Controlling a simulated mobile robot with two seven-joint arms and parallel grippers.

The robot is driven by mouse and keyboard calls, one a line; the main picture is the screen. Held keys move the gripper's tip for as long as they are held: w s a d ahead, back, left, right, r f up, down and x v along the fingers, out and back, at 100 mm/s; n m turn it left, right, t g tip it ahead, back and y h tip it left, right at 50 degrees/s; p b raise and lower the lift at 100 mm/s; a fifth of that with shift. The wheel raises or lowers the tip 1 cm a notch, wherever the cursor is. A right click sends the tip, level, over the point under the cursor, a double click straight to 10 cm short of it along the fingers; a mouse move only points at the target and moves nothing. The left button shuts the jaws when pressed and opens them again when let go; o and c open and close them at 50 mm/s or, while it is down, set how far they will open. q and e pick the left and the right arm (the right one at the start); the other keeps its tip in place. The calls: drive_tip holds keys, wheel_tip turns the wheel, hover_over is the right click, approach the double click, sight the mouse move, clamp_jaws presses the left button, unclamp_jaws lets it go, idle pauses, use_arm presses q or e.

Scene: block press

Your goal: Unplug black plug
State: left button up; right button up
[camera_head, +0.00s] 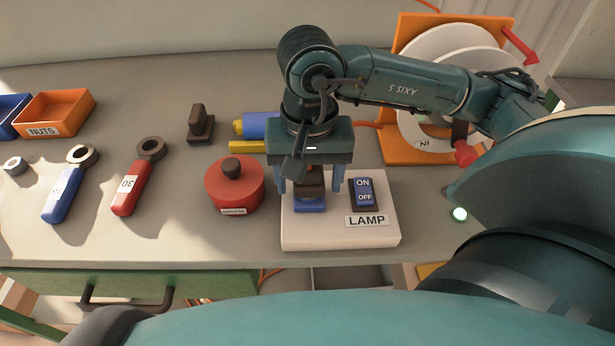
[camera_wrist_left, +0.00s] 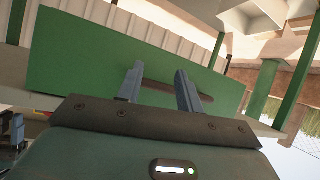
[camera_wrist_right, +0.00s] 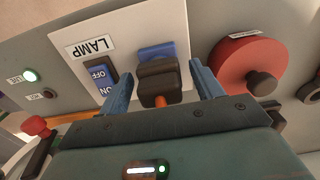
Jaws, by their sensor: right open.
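The black plug (camera_head: 311,180) stands in the blue socket (camera_head: 310,206) on a white LAMP board (camera_head: 342,238). My right gripper (camera_head: 310,188) is above the board, pointing down, with one open finger on each side of the plug. In the right wrist view the plug (camera_wrist_right: 160,82) sits between the fingers, with gaps on both sides and an orange stub on its near end. The socket (camera_wrist_right: 157,50) shows behind it. My left gripper (camera_wrist_left: 160,70) shows only in its own wrist view, open and empty, in front of a green panel. Part of the plug is hidden by the right gripper.
An ON/OFF switch (camera_head: 363,194) is right of the plug on the board. A red round tin (camera_head: 235,185) stands close on the left. A dark knobbed block (camera_head: 200,125), two wrenches (camera_head: 135,178) and an orange NUTS bin (camera_head: 55,113) are farther left. A cable reel (camera_head: 405,150) stands behind right.

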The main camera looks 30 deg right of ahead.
idle(0.4)
drive_tip(key=shift+b, duration=0.45)
drive_tip(key=shift+c, duration=0.3)
drive_tip(key=c, duration=1.2)
drive_tip(key=shift+r+p, duration=0.5)
drive_tip(key=shift+r, duration=0.5)
drive_tip(key=shift+r+p, duration=0.9)
drive_tip(key=shift+r, duration=1.15)
